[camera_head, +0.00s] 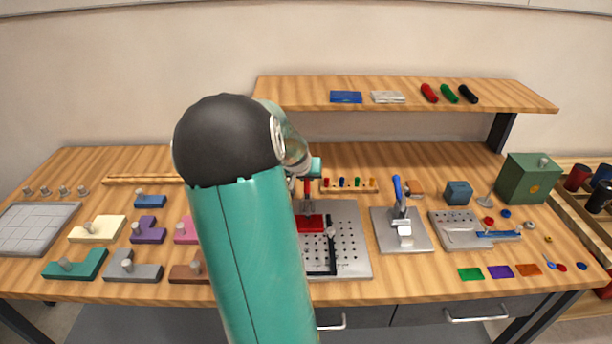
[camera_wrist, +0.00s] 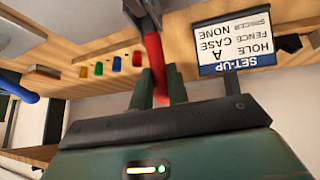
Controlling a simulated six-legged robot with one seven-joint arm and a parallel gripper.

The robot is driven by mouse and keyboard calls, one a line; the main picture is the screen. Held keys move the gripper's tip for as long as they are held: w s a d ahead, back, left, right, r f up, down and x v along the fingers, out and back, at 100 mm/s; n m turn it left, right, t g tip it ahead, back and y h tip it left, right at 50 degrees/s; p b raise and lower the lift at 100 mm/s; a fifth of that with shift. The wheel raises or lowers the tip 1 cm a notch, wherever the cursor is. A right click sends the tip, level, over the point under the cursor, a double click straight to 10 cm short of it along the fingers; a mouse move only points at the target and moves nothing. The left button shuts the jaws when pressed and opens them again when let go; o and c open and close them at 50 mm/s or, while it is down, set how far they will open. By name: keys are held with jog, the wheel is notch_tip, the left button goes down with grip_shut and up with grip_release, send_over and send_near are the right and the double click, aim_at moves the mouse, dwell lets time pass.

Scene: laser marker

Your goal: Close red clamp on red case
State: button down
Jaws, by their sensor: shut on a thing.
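The red case (camera_head: 312,223) lies on the perforated grey plate (camera_head: 352,232), just right of my arm. The red clamp (camera_head: 307,188) stands upright behind it, and its grey metal body reaches toward the case. My gripper (camera_head: 308,170) is at the top of the clamp's red handle, partly hidden by my arm. In the wrist view, the red handle (camera_wrist: 155,58) runs between the dark green fingers of my gripper (camera_wrist: 156,86), which are shut on it. The case does not show in the wrist view. Whether the clamp tip touches the case cannot be told.
A blue-handled clamp (camera_head: 399,192) stands on its own plate to the right. A rack of coloured pegs (camera_head: 350,186) lies behind the perforated plate. The wrist view shows a set-up card (camera_wrist: 242,46) close by. A shelf (camera_head: 400,93) overhangs the back of the bench.

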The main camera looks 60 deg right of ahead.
dwell(0.3)
jog(key=c, duration=1.3)
grip_release()
jog(key=shift+c, duration=0.2)
jog(key=v, duration=1.4)
jog(key=shift+f, duration=0.1)
